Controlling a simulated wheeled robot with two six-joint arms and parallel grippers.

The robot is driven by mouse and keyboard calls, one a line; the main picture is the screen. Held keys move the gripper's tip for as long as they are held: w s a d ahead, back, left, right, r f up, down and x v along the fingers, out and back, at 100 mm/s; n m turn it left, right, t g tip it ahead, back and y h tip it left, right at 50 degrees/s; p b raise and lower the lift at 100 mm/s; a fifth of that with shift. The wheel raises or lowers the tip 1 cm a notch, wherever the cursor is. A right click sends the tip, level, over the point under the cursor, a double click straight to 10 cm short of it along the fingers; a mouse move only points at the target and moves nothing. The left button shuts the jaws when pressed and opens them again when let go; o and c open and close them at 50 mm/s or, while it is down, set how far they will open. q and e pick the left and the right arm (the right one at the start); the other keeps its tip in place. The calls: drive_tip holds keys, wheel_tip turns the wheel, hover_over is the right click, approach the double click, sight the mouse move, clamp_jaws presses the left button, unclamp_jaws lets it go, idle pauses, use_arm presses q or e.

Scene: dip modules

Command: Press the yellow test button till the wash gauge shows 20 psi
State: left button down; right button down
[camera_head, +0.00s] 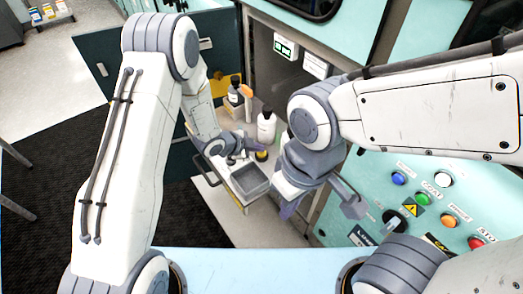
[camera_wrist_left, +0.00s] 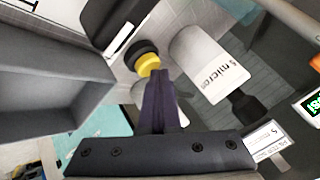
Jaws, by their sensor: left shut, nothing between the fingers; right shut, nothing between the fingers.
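The yellow test button (camera_wrist_left: 148,65) has a black round base and shows just beyond my left fingertips in the left wrist view. In the head view, the button (camera_head: 261,156) is small and partly hidden by my left gripper (camera_head: 256,149). The left gripper is shut and empty, its dark purple fingers (camera_wrist_left: 160,85) pointing at the button. I cannot tell whether they touch it. A display with green digits (camera_wrist_left: 315,103) shows at the right edge of the wrist view, too cut off to read. My right gripper (camera_head: 288,210) is shut and empty, below the right wrist.
A grey tray (camera_head: 249,180) is below the left gripper. A teal panel with coloured buttons (camera_head: 422,199) is at the right. Other bottles stand behind.

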sight(258, 153)
use_arm(q)
drive_tip(key=shift+r+p, duration=0.8)
drive_tip(key=shift+r, duration=0.2)
drive_tip(key=shift+r+p, duration=1.95)
drive_tip(key=shift+r, duration=0.55)
